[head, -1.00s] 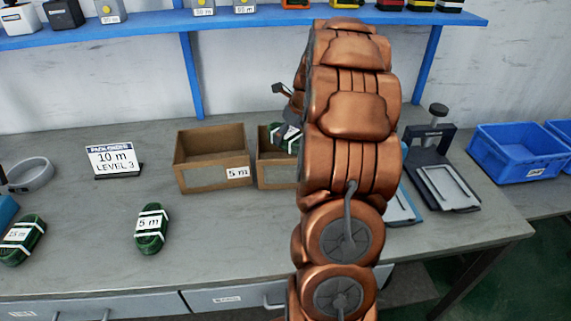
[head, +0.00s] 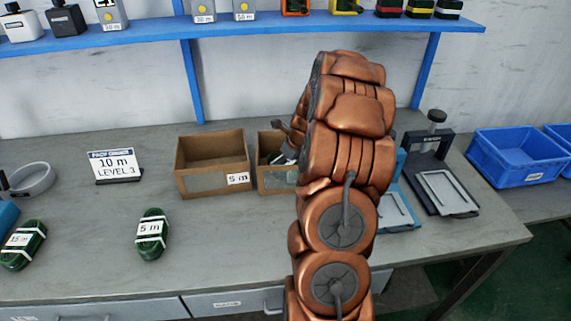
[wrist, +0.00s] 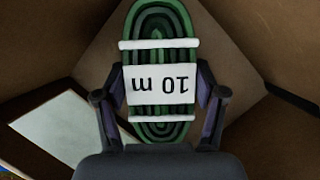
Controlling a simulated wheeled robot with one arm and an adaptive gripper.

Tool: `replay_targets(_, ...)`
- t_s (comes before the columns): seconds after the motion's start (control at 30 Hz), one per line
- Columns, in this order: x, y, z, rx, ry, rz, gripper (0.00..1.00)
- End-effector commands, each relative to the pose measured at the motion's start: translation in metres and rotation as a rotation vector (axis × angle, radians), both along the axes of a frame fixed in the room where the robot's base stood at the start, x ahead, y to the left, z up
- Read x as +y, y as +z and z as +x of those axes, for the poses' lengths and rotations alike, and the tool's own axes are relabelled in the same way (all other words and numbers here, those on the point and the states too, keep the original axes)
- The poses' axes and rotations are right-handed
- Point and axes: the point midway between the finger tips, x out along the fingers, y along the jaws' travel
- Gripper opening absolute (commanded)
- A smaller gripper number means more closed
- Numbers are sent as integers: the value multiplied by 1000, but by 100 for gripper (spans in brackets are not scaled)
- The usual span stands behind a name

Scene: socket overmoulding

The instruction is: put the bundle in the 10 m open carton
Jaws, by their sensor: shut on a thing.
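The bundle (wrist: 160,35) is a green coiled cable with white bands and an upside-down "10 m" label in the wrist view. My gripper (wrist: 160,100) is shut on it, one finger on each side of the label. Brown carton walls (wrist: 250,35) surround the bundle. In the head view the bundle (head: 276,157) is low inside the right open carton (head: 272,181), partly hidden by my gripper (head: 290,150) and arm. My arm hides that carton's right part, and I cannot read a label on it. I cannot tell whether the bundle touches the carton floor.
An open, empty carton (head: 212,182) labelled "5 m" stands just left. A "5 m" bundle (head: 152,234) and a "15 m" bundle (head: 23,244) lie on the bench. A "10 m LEVEL 3" sign (head: 115,166) stands behind them. A scale-like device (head: 440,185) and blue bin (head: 517,155) are right.

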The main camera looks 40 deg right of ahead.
Motion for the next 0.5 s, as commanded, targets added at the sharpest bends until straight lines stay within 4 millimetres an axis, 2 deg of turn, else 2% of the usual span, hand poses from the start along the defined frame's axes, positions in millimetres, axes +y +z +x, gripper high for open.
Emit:
replay_targets(0.17, 0, -2, 0, 0, -2, 1, 17)
replay_targets(0.2, 0, -2, 0, 0, -2, 1, 73)
replay_targets(0.4, 0, -2, 0, 0, -1, 0, 94)
replay_targets(0.5, 0, -2, 0, 0, -1, 0, 95)
